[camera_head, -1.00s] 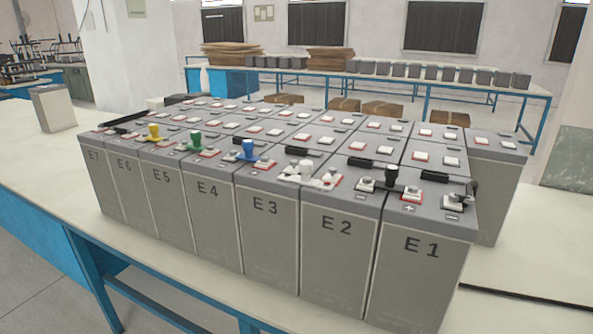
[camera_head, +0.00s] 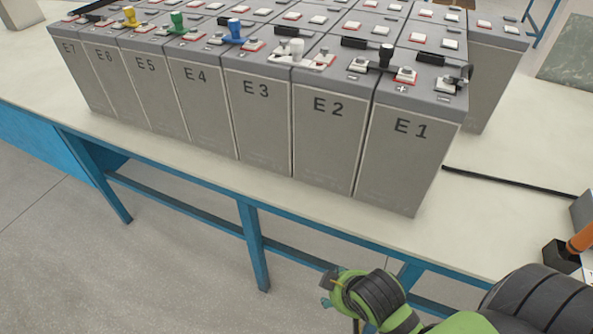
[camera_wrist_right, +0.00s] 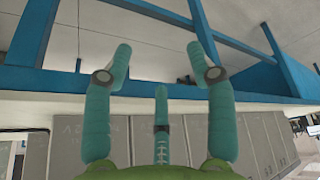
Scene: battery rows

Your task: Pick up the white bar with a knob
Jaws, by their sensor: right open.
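The white bar with a knob (camera_head: 293,50) lies on top of the battery row, across the tops of E3 (camera_head: 262,125) and E2 (camera_head: 325,140), with its knob upright. My right gripper (camera_head: 327,291) is low at the bottom of the head view, in front of and below the table edge, well apart from the bar. In the right wrist view its teal fingers (camera_wrist_right: 159,62) are spread and empty, with the table's blue frame and battery fronts beyond. The bar does not show in the wrist view. My left gripper is not in view.
A blue bar with a knob (camera_head: 235,32), a green one (camera_head: 177,24), a yellow one (camera_head: 130,18) and a black one (camera_head: 386,56) stand along the same row. A black holder (camera_head: 562,257) with an orange handle is at right. The table's front strip (camera_head: 330,222) is clear.

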